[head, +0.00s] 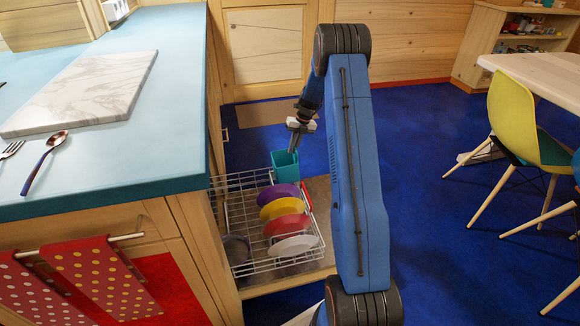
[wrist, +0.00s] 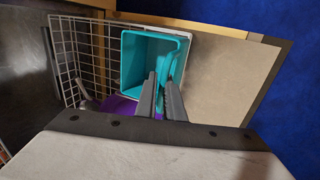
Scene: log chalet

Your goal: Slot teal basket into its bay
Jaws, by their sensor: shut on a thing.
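The teal basket (head: 285,172) is a small open-topped box at the far end of the dishwasher rack, above or at the rack's back right corner. My gripper (head: 294,146) comes down on it from above. In the wrist view, the fingers (wrist: 164,92) are shut on the near right wall of the teal basket (wrist: 128,66). The basket looks empty and roughly upright. The white wire rack (head: 240,204) is pulled out; its grid also shows in the wrist view (wrist: 82,52), left of the basket. I cannot tell whether the basket touches the rack floor, and its bay is hidden.
Purple, yellow, red and white plates (head: 286,224) stand in the rack, close to the basket. The open dishwasher door (head: 318,190) lies beneath. The teal counter (head: 180,100) bounds the left. Blue floor is clear to the right, with a yellow chair (head: 520,115) farther off.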

